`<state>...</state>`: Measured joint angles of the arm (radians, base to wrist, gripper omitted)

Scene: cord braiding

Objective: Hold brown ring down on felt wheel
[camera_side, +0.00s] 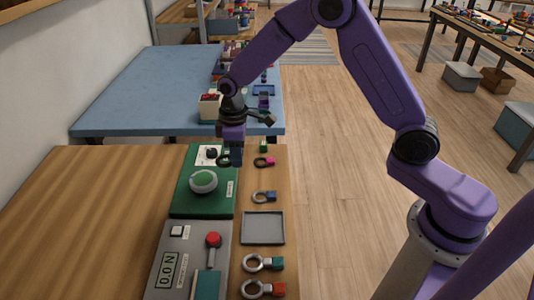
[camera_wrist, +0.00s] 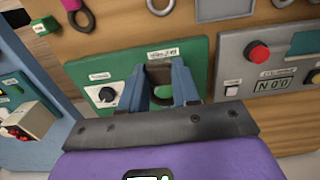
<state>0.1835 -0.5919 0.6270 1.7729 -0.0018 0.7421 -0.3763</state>
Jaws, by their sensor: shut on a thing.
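My gripper (camera_side: 236,158) points down above the right edge of the green board (camera_side: 183,203). Its blue fingers (camera_wrist: 160,92) are shut on a dark brownish ring (camera_wrist: 159,73), seen between them in the wrist view. In the side view a dark ring (camera_side: 223,160) shows at the fingertips. The felt wheel (camera_side: 203,178) is a green disc with a pale grey rim on the board, to the left of and nearer the camera than the gripper. The held ring looks apart from the wheel. The wheel is hidden in the wrist view.
A dial (camera_side: 211,153) sits on the board's far end. A grey panel with a red button (camera_side: 213,239) and a 0.0 N display (camera_side: 168,270) is in front. Several ringed pieces, one pink (camera_side: 270,161), and an empty grey tray (camera_side: 263,228) lie to the right.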

